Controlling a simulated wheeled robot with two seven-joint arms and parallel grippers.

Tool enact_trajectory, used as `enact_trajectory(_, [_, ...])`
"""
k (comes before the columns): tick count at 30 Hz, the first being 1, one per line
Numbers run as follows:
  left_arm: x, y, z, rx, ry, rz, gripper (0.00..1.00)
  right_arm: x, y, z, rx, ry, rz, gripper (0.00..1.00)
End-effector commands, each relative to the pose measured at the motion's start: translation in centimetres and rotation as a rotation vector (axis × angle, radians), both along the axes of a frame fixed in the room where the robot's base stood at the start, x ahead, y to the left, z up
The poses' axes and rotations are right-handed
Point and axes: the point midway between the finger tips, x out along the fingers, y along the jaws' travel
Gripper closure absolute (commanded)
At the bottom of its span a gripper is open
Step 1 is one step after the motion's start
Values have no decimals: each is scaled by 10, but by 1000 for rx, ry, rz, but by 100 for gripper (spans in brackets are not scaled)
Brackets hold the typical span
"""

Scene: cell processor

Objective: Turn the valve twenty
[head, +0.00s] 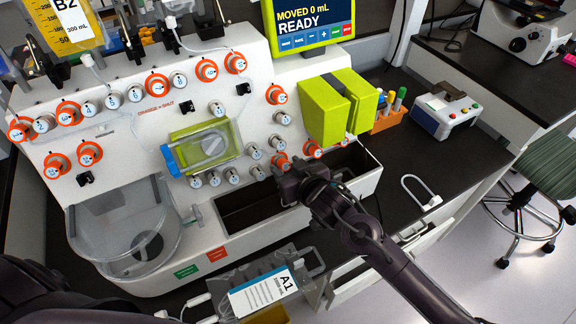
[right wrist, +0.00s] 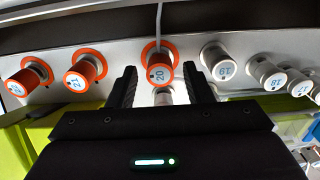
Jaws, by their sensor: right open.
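Valve twenty (right wrist: 160,74) is a knob marked 20 with an orange ring, on the white panel in the right wrist view. In the head view my right gripper (head: 293,180) is at the lower panel, beside an orange-ringed valve (head: 281,160) that it partly hides. In the right wrist view the open fingers of the right gripper (right wrist: 162,80) stand left and right of valve twenty, with gaps on both sides. I cannot tell whether the fingertips reach past its face. My left gripper is not in view.
Orange-ringed valve 21 (right wrist: 80,75) is left of valve twenty; grey valve 19 (right wrist: 218,62) is close on its right. A green block (head: 325,108) juts out above the gripper. An open trough (head: 250,203) lies below. The screen (head: 308,20) reads "MOVED 0 mL READY".

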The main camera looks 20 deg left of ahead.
Motion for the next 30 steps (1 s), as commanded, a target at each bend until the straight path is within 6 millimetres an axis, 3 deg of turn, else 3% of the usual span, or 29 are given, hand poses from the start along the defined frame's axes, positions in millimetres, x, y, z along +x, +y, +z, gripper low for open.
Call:
enact_trajectory(5, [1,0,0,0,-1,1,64,0,0,0,0,0,0,57])
enact_trajectory(15, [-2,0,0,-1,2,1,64,0,0,0,0,0,1,99])
enact_trajectory(30, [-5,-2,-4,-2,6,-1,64,-1,0,-1,-100,-100,61,99])
